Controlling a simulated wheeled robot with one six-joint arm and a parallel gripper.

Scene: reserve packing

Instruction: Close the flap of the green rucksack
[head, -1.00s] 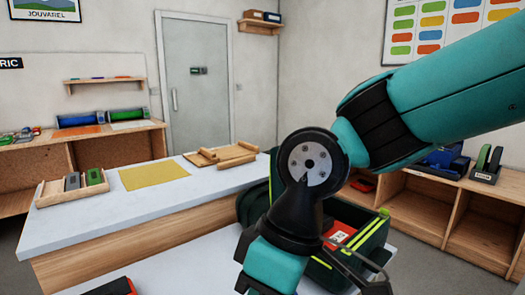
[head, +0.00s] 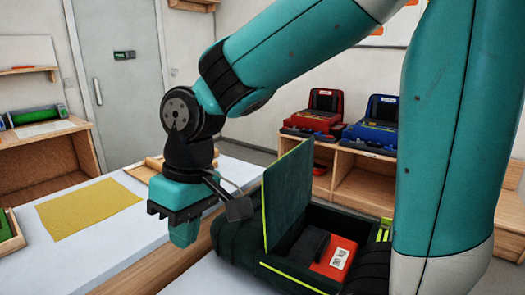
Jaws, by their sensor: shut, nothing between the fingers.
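The dark green rucksack (head: 233,243) with lime edging lies open at the lower middle of the head view. Its flap (head: 288,195) stands upright on the left side of the opening. Inside are a red packet with a white label (head: 335,256) and a black item (head: 308,243). My gripper (head: 184,236) points down to the left of the flap, over the edge of the white counter, and looks shut and empty. It appears apart from the flap. My arm hides the right end of the rucksack.
A yellow mat (head: 90,211) and a wooden board (head: 145,172) lie on the white counter (head: 60,268). A red rucksack (head: 316,116) and a blue rucksack (head: 371,128) stand on the wooden shelf unit (head: 357,184) behind.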

